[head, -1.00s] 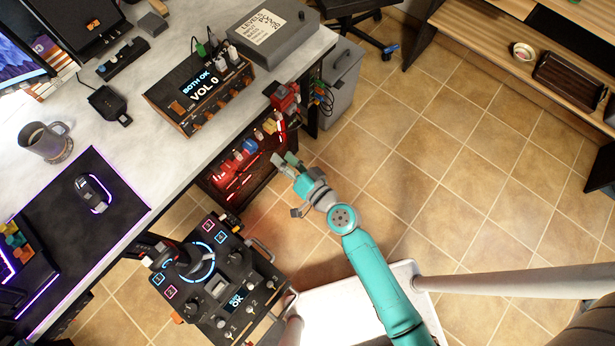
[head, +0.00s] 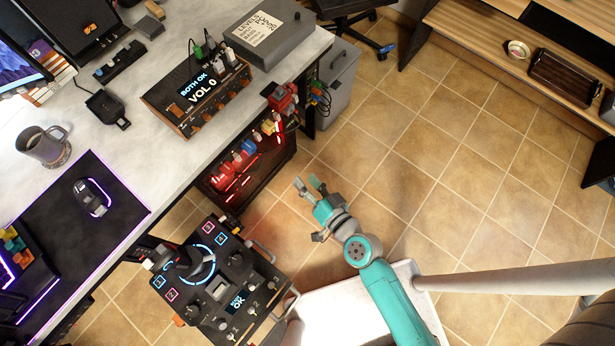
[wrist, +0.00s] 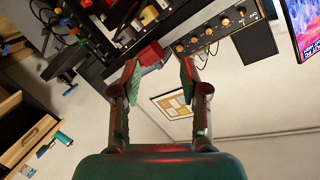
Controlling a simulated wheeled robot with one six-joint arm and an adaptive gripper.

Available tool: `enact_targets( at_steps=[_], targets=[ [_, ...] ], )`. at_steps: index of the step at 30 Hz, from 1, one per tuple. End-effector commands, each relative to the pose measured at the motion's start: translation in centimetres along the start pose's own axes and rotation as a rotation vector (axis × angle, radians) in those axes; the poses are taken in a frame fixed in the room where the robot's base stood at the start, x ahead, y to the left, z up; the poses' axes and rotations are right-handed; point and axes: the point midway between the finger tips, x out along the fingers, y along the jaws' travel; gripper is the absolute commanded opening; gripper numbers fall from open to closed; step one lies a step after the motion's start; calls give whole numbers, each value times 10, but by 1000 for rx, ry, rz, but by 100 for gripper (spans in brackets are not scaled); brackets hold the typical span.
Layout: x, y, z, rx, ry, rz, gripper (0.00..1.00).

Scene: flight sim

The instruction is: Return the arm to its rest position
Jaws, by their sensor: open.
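My teal arm reaches up from the lower right in the head view. My gripper (head: 308,186) hangs over the tiled floor, to the right of the lit red panel under the desk and apart from it. In the wrist view my gripper (wrist: 160,80) shows its two fingers spread apart with nothing between them. The wrist view looks toward the panel's connectors and a red block (wrist: 150,56) beyond the fingertips.
The desk (head: 130,160) holds an audio box (head: 195,92) and a mug (head: 42,147). The panel (head: 245,172) sits beneath its edge. A control box (head: 222,285) stands left of my arm. A grey bin (head: 338,80) stands behind. Open tiles (head: 440,160) lie to the right.

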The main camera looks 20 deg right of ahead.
Motion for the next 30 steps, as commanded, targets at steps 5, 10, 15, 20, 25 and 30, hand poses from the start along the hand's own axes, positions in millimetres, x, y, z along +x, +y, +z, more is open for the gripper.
enact_targets(
  at_steps=[5, 10, 15, 20, 25, 30],
  targets=[
    [0, 0, 0, 0, 0, 0, 44],
    [-1, 0, 0, -1, 0, 2, 44],
    [-30, 9, 2, -39, 4, 47, 44],
    [-88, 19, -1, -123, 17, 131, 44],
    [-151, 18, -13, -226, 33, 209, 44],
    [-209, 6, -31, -331, 45, 266, 44]
  ],
)
